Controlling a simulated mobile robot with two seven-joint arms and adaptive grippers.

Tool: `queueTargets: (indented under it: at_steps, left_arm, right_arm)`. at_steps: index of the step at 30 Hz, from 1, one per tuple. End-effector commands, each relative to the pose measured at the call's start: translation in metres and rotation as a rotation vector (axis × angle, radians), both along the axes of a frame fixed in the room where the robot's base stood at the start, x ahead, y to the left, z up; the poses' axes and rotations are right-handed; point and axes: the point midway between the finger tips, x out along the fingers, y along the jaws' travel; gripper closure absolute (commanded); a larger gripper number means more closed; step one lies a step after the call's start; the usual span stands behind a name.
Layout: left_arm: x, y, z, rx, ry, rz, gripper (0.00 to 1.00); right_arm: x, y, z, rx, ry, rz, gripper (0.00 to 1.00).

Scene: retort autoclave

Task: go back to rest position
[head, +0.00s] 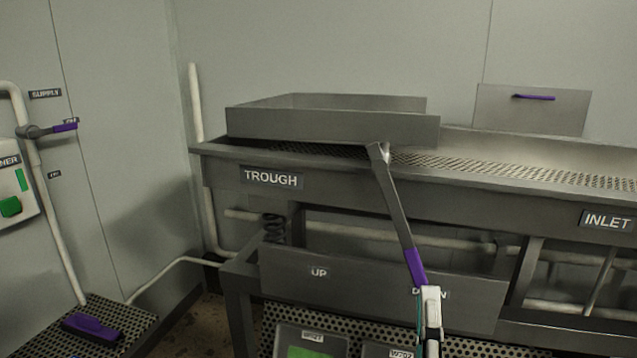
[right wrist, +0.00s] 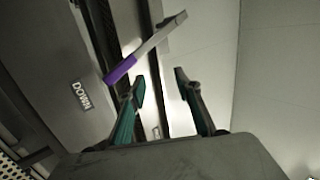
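My right gripper (head: 430,302) is at the lower right of centre in the head view, seen edge-on just below the purple grip of a grey lever (head: 396,205). In the right wrist view its two fingers stand apart with nothing between them (right wrist: 160,84). The same lever shows there beyond the fingertips, its purple grip (right wrist: 121,69) close to the left finger. Whether they touch I cannot tell. The lever rises in front of the panel marked UP and DOWN (head: 300,290). My left gripper is not in view.
A grey tray (head: 330,125) sits on the long trough (head: 350,190), with the INLET label to the right. A wall flap with a purple handle (head: 533,97) is behind. At left are a SUPPLY valve handle (head: 62,128), a green-button box (head: 14,190) and a purple pedal (head: 90,326).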

Motion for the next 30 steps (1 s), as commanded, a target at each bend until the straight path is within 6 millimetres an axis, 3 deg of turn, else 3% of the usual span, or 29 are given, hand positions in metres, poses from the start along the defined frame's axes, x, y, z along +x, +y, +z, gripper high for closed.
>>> queueTargets:
  at_steps: [4,9,14,18,21,24,30]
  left_arm:
    - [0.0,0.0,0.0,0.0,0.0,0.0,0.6]
    - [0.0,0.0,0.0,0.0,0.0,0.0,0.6]
    - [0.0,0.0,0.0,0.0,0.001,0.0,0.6]
    - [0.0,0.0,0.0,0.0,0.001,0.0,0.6]
    - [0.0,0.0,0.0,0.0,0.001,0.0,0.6]
    - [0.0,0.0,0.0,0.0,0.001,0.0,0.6]
    - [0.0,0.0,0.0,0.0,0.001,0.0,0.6]
  right_arm:
    - [0.007,0.037,-0.085,-0.477,0.144,0.006,0.67]
    - [0.002,0.051,-0.2,-0.912,0.336,0.059,0.67]
    - [-0.02,0.035,-0.307,-1.238,0.527,0.124,0.67]
    - [-0.051,0.005,-0.388,-1.475,0.689,0.184,0.67]
    - [-0.073,-0.018,-0.429,-1.602,0.783,0.22,0.67]
    - [-0.09,-0.036,-0.455,-1.687,0.849,0.247,0.67]
    - [-0.103,-0.05,-0.473,-1.747,0.899,0.266,0.67]
